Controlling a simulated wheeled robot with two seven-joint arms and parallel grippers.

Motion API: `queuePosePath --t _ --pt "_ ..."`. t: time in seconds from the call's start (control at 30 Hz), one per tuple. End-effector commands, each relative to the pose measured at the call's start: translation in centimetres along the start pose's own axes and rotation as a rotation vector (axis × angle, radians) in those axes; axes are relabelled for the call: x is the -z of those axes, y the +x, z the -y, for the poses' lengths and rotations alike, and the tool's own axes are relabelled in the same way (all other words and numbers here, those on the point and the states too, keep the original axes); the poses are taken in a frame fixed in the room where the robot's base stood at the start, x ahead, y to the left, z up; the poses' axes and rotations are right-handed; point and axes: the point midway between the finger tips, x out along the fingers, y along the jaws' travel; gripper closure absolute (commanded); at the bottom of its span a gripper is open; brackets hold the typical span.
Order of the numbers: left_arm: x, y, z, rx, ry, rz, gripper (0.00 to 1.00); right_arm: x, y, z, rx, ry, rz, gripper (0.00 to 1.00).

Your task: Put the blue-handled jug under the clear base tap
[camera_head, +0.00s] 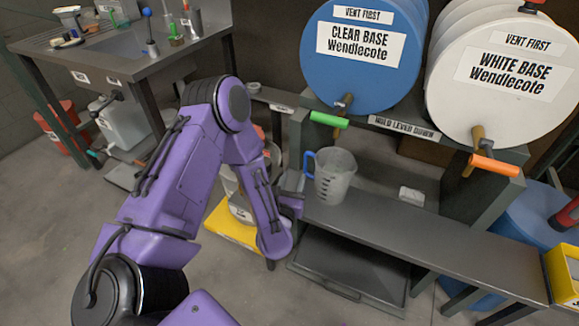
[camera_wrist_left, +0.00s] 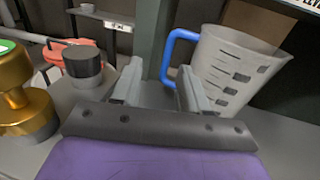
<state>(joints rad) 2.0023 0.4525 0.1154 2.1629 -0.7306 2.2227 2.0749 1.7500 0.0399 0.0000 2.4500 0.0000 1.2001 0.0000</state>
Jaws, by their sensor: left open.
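The translucent measuring jug (camera_head: 336,181) stands upright on the grey shelf (camera_head: 400,232), with its blue handle (camera_head: 310,163) facing left. The blue clear base drum (camera_head: 365,65) is above and behind it. The drum's brass tap with a green lever (camera_head: 329,119) is above the jug; I cannot tell whether the spout is directly over its mouth. My left gripper (camera_head: 297,203) is low at the jug's left. In the left wrist view, its open fingers (camera_wrist_left: 160,90) point toward the handle (camera_wrist_left: 170,58), which appears between them. The jug (camera_wrist_left: 232,72) is to their right. No grip shows.
The white base drum (camera_head: 500,80) with an orange lever (camera_head: 495,165) is at the right. A small white block (camera_head: 411,196) lies on the shelf. A black-topped cylinder (camera_wrist_left: 84,66) and brass weight (camera_wrist_left: 25,103) stand left of my fingers. Shelf right of the jug is mostly clear.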

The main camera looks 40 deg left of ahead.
Motion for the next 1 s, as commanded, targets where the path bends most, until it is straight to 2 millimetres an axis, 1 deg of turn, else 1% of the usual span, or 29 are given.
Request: queuePosePath --t 0.03,0.1,0.2,0.3,0.43,0.47,0.53,0.57,0.67,0.7,0.77,0.8,0.87,0.9,1.0 --pt "0.3 -1.2 0.1 0.004 0.002 -0.003 0.56 -0.2 0.4 0.0 0.000 0.000 0.000 0.57" --pt "0.2 -2.8 0.0 0.003 0.003 -0.002 0.56 -0.2 0.6 0.1 0.000 0.000 0.000 0.57" --pt "0.2 -4.3 0.1 0.003 0.002 -0.001 0.56 -0.3 0.8 0.1 0.000 0.000 0.000 0.57" --pt "0.1 -5.1 0.0 0.001 0.001 0.000 0.56 -0.4 0.9 0.1 0.000 0.000 0.000 0.57" --pt "0.0 -5.4 0.0 0.000 0.005 -0.001 0.56 -0.4 0.9 0.1 0.000 0.000 0.000 0.57" --pt "0.1 -5.4 0.0 0.003 0.024 -0.006 0.56 -0.4 0.9 0.1 0.000 0.000 0.000 0.57" --pt "1.2 -5.9 0.3 0.030 0.161 -0.045 0.56 -0.4 0.9 0.1 0.000 0.000 0.000 0.57" --pt "2.0 -6.3 0.4 0.053 0.270 -0.075 0.56 -0.4 0.9 0.1 0.000 0.000 0.000 0.57" --pt "6.4 -9.0 0.8 0.214 0.831 -0.219 0.56 -0.4 0.9 0.1 0.000 0.000 0.000 0.57" --pt "8.7 -10.6 0.6 0.318 1.102 -0.281 0.56 -0.4 0.9 0.1 0.000 0.000 0.000 0.57" --pt "11.9 -13.5 -0.3 0.517 1.501 -0.359 0.56 -0.4 0.9 0.1 0.000 0.000 0.000 0.57" --pt "13.9 -15.6 -1.1 0.670 1.741 -0.395 0.56 -0.4 0.9 0.1 0.000 0.000 0.000 0.57" --pt "16.3 -18.7 -2.6 0.920 2.044 -0.421 0.56 -0.4 0.9 0.1 0.000 0.000 0.000 0.57" --pt "17.4 -20.7 -3.6 1.089 2.203 -0.420 0.56 -0.4 0.9 0.1 0.000 0.000 0.000 0.57" --pt "19.2 -24.6 -5.9 1.458 2.454 -0.375 0.56 -0.4 0.8 0.1 0.000 0.000 0.000 0.57"
